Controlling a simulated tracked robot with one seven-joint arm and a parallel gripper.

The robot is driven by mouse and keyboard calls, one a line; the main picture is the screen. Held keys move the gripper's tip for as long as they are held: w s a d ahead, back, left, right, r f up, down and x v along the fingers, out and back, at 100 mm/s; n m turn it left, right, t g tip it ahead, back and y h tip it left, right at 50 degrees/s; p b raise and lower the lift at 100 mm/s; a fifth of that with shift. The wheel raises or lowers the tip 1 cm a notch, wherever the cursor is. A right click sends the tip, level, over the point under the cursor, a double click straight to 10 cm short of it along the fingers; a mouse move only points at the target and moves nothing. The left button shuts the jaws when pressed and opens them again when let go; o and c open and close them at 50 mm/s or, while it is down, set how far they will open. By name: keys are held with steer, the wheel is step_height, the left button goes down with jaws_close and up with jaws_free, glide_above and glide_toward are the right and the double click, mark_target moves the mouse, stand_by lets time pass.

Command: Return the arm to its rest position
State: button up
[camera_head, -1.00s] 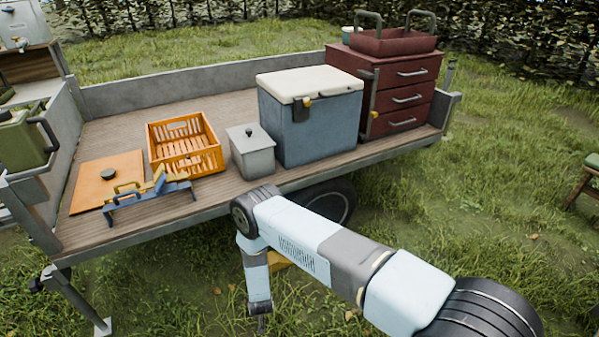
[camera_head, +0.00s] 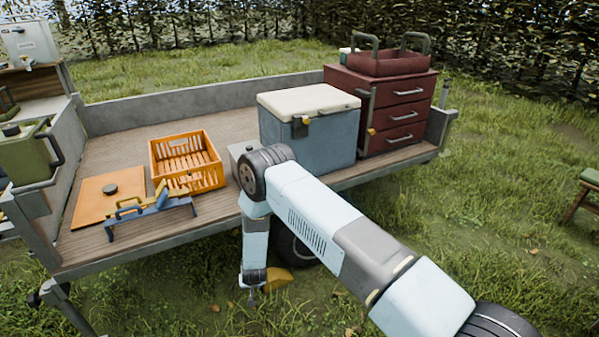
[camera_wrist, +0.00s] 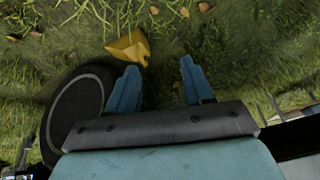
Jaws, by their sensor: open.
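My arm reaches from the lower right of the head view and bends at an elbow in front of the trailer. Its end hangs down, with my gripper (camera_head: 253,297) over the grass below the trailer bed's front edge. In the wrist view my gripper (camera_wrist: 160,88) shows two blue fingers spread apart with nothing between them. The arm hides most of the small grey lidded box (camera_head: 238,154) and part of the trailer wheel (camera_head: 292,249).
The trailer bed (camera_head: 112,158) carries an orange crate (camera_head: 190,181), an orange board (camera_head: 90,208), blue-yellow tools (camera_head: 150,213), a cooler (camera_head: 325,143) and a red drawer cabinet (camera_head: 405,88). A yellow wedge-like object (camera_wrist: 128,47) lies near the wheel (camera_wrist: 77,112).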

steer(key=w+d+r, duration=0.2)
steer(key=w+r, duration=0.1)
steer(key=r, duration=0.6)
steer(key=w+d+r+y, duration=0.1)
steer(key=w+r, duration=0.2)
steer(key=r, duration=0.7)
steer(key=w+d+r, duration=0.2)
steer(key=w+r, duration=0.1)
steer(key=r, duration=0.6)
steer(key=s+d+r, duration=0.1)
steer(key=d+r, duration=0.5)
steer(key=r, duration=0.6)
steer(key=s+d+r, duration=0.1)
steer(key=d+r, duration=0.5)
steer(key=r, duration=0.6)
steer(key=s+d+r+m+t+h, duration=0.1)
steer(key=s+d+r, duration=1.25)
steer(key=r, duration=0.35)
steer(key=s+d+r, duration=0.1)
steer(key=s+d, duration=0.3)
steer(key=s, duration=0.3)
steer(key=s+d+r+m+h, duration=0.1)
steer(key=s+d, duration=0.3)
steer(key=s, duration=0.4)
steer(key=s+d+r+m+h, duration=0.1)
steer(key=s+d+r, duration=0.2)
steer(key=s, duration=0.4)
steer(key=shift+s+d+r+t, duration=0.3)
steer(key=shift+s+d, duration=0.1)
steer(key=shift+d, duration=0.2)
